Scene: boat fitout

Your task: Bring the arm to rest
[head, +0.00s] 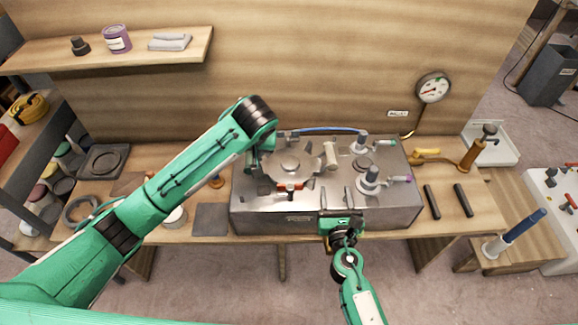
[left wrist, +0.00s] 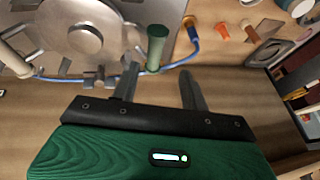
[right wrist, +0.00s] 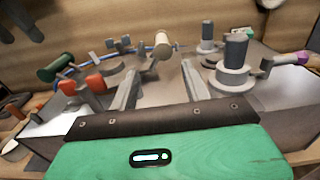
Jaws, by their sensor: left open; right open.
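My left arm reaches in from the left, its wrist over the back left of a steel unit (head: 262,218). In the left wrist view my left gripper (left wrist: 158,70) is open. A green-topped peg (left wrist: 157,44) shows close to one finger; I cannot tell whether they touch. In the head view that gripper is mostly hidden behind its wrist. My right gripper (head: 343,213) is at the unit's front edge. In the right wrist view its fingers (right wrist: 161,66) are apart and point over the unit's top, with nothing seen between them.
Valve posts (head: 371,178) stand on the unit's right half. A gauge (head: 433,88) is on the back panel. A brass fitting (head: 470,155) and two black bars (head: 432,202) lie to the right. A shelf (head: 115,63) overhangs the left. Some bench surface at front right is bare.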

